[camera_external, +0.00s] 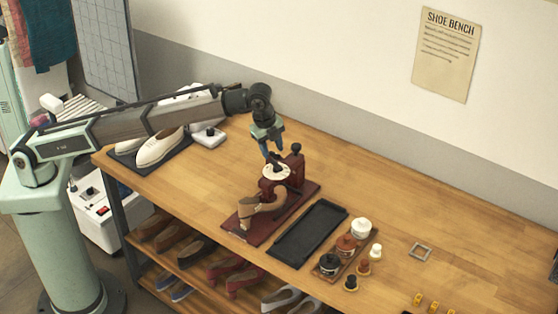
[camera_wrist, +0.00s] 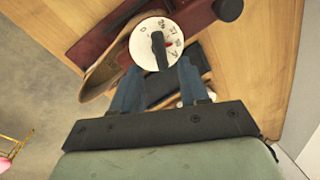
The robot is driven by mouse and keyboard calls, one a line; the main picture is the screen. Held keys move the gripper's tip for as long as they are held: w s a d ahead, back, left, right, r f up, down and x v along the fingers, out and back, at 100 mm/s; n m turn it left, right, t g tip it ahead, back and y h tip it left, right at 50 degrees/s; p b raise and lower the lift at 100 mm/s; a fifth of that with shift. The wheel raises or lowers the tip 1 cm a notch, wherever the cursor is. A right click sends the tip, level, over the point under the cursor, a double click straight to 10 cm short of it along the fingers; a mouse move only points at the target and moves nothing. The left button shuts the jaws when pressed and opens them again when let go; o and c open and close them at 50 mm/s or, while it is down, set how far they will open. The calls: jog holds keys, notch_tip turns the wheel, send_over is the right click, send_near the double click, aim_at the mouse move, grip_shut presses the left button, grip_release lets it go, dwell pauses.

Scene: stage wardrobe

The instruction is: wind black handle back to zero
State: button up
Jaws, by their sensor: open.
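A dark red shoe-stretching device (camera_external: 268,192) stands on the bench with a tan shoe (camera_external: 262,212) on it. On top is a white dial (camera_external: 277,172) with dark marks; it shows near the top middle of the wrist view (camera_wrist: 145,58). The black handle (camera_wrist: 159,50) crosses the dial, lying nearly up and down in that view; a 0 mark is to its upper left. Which end is the pointer, I cannot tell. My gripper (camera_external: 268,151) is above the dial, blue fingers apart. In the wrist view my gripper (camera_wrist: 158,74) is open and empty, the handle ahead between its fingers.
An empty black tray (camera_external: 308,232) lies right of the device. Several jars (camera_external: 361,228) stand farther right on a small board. White shoes (camera_external: 158,148) sit on a dark mat at the left.

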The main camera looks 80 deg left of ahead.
aim_at(276, 163)
jog(key=shift+w+a+f, duration=0.1)
jog(key=shift+w+f, duration=0.05)
jog(key=shift+f, duration=0.75)
jog(key=shift+w+a+f, duration=0.1)
jog(key=shift+w+f, duration=0.1)
jog(key=shift+f, duration=0.65)
jog(key=shift+w+f, duration=0.15)
jog(key=shift+f, duration=0.75)
jog(key=shift+c, duration=0.2)
grip_shut()
